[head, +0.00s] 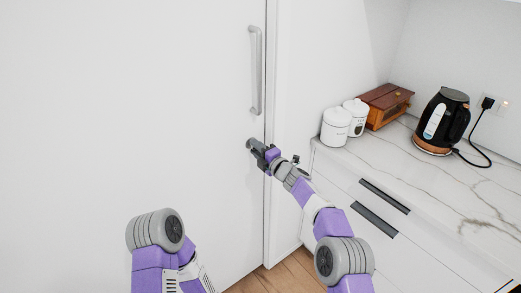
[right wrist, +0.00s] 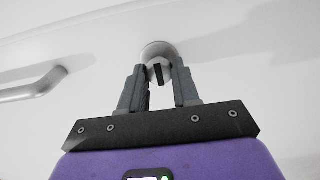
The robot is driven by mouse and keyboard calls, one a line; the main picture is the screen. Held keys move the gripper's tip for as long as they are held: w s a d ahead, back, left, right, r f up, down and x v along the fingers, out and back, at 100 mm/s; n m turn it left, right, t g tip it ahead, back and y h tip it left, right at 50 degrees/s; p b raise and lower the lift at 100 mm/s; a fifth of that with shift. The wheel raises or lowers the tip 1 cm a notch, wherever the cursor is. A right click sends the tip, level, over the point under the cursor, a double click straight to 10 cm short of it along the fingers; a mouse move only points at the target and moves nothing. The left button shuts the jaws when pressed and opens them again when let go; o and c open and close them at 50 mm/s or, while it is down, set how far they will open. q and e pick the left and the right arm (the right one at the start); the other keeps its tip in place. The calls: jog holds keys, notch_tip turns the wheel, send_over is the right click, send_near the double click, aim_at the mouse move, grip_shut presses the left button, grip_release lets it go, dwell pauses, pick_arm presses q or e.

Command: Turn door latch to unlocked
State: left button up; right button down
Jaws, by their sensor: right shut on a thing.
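The door latch (head: 250,144) is a small grey round piece on the white door (head: 150,100), below the long handle and near the door's right edge. In the right wrist view the latch (right wrist: 157,49) has a pale round base with a narrow dark turn piece standing out from it. My right gripper (head: 257,150) is at the latch. In the right wrist view its two fingers (right wrist: 158,70) stand on either side of the turn piece, shut on it. The fingers partly hide the latch. My left arm shows at the lower left; its gripper is out of view.
A vertical grey door handle (head: 256,70) is above the latch; it also shows in the right wrist view (right wrist: 34,86). To the right, a marble counter (head: 395,160) holds white canisters (head: 336,127), a wooden box (head: 386,105) and a black kettle (head: 443,118). Wooden floor (head: 275,277) shows below.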

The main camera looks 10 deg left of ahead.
dwell(0.3)
jog(key=c, duration=0.8)
grip_release()
jog(key=shift+d, duration=0.1)
jog(key=b+v, duration=0.1)
jog(key=v, duration=0.6)
jog(key=shift+s, duration=0.2)
jog(key=shift+d, duration=0.15)
